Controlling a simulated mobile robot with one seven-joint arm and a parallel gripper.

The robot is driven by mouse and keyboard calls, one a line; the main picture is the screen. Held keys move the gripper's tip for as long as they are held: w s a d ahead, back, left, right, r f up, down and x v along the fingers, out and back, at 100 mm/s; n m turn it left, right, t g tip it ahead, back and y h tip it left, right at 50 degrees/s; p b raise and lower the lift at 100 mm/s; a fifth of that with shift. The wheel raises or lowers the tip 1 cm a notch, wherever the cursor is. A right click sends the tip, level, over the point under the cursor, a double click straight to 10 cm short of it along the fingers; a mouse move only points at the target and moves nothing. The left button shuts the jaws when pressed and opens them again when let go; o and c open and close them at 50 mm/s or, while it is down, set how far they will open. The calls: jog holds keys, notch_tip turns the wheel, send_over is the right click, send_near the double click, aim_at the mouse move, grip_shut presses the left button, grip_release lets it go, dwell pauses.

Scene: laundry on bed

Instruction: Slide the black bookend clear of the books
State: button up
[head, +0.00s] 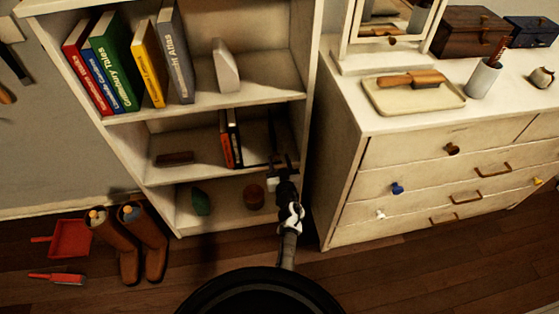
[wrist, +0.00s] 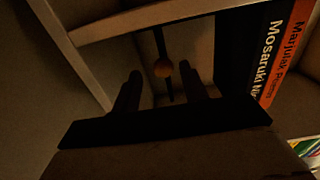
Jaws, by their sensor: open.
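A thin dark upright (head: 272,130), which looks like the black bookend, stands on the middle shelf to the right of two books, an orange-red one (head: 225,140) and a black one (head: 235,138). The orange (wrist: 294,45) and black (wrist: 268,62) spines are at the right there. My gripper (head: 279,160) is open and empty at the shelf's front, and the bookend's base is hidden.
The bookcase's right side wall (head: 306,90) is close to my gripper. A dark flat block (head: 174,158) lies at the middle shelf's left. A green object (head: 201,202) and a brown pot (head: 254,196) stand below. A dresser (head: 345,185) is at the right.

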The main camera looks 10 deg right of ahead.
jog(key=s+p, duration=0.1)
jog(key=s, duration=1.2)
jog(key=shift+s, duration=0.15)
